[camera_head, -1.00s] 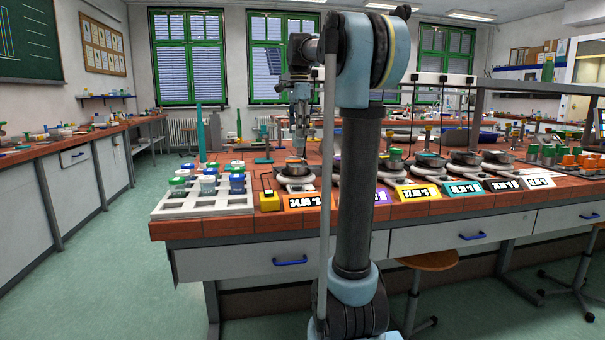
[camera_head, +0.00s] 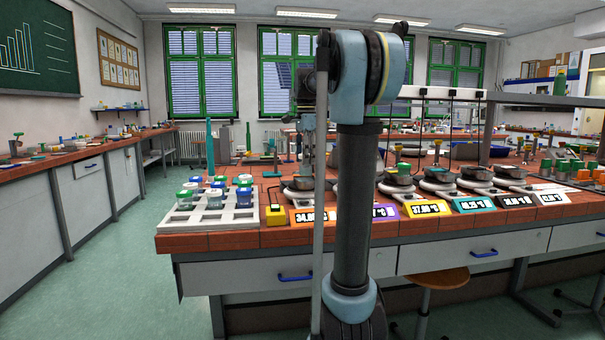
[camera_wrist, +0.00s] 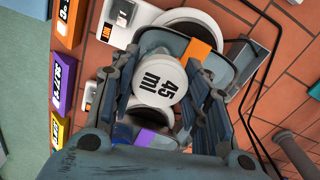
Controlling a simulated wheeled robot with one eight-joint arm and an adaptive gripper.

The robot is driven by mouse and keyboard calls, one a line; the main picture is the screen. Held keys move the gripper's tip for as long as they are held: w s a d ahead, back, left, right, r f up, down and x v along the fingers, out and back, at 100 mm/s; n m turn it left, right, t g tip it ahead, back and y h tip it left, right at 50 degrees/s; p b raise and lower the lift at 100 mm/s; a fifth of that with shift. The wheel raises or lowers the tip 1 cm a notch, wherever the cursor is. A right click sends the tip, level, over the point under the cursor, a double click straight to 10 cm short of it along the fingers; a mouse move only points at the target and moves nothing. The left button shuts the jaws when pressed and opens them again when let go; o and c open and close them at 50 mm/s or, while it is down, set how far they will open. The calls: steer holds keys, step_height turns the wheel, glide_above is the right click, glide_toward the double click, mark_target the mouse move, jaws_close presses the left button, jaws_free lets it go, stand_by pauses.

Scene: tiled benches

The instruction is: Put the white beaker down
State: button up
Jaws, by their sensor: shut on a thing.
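Hotplates with pans line the bench, fronted by coloured temperature displays, such as a yellow one (camera_head: 425,208). A white rack (camera_head: 182,223) with several lidded cups stands left. Black cables (camera_wrist: 262,22) run beside the pan. Bare red tile (camera_wrist: 292,82) shows right of it.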

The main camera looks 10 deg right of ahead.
mark_target(306, 168)
steer(key=shift+f, duration=2.3)
steer(key=o, duration=0.9)
steer(key=shift+f, duration=0.1)
steer(key=shift+o, duration=0.2)
step_height(306, 168, up, 12)
steer(key=shift+r, duration=0.1)
steer(key=shift+s, duration=0.1)
